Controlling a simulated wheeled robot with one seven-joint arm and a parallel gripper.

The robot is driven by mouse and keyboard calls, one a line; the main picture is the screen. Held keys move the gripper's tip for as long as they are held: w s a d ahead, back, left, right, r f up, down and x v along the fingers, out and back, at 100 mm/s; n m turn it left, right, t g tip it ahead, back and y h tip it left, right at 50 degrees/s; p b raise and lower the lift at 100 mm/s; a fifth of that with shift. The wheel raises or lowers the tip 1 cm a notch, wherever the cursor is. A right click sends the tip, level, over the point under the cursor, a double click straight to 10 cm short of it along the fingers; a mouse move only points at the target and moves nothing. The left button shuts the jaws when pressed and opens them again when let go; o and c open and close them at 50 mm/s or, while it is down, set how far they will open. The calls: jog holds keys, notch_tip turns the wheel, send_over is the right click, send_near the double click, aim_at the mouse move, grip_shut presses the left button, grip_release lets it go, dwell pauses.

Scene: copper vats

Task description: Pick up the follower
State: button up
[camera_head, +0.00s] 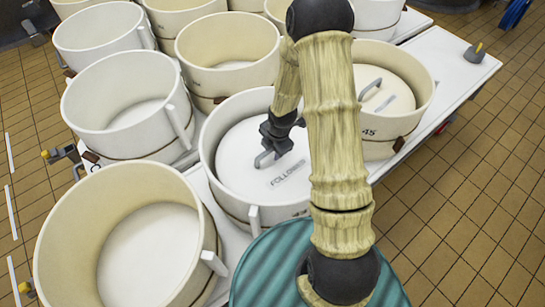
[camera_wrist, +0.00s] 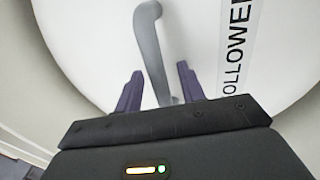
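The follower (camera_head: 238,148) is a white disc with a grey bar handle (camera_head: 265,160) and a printed "FOLLOWER" label. It lies inside a cream vat (camera_head: 209,135) in the middle of the head view. In the wrist view the follower (camera_wrist: 85,25) fills most of the picture, with its handle (camera_wrist: 150,40) running down between my fingers. My gripper (camera_wrist: 159,85) is open, with one dark finger on each side of the handle. Whether a finger touches the handle cannot be told. My arm hides part of the vat's right side in the head view.
Several open cream vats stand close around, including one at the front left (camera_head: 60,215). A vat marked 45 (camera_head: 425,95) holds another lid-like disc with a handle (camera_head: 392,98). Tiled floor (camera_head: 480,190) lies clear on the right.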

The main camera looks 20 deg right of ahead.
jog(key=shift+c, duration=0.5)
grip_shut()
jog(key=shift+r, duration=0.1)
dwell(0.8)
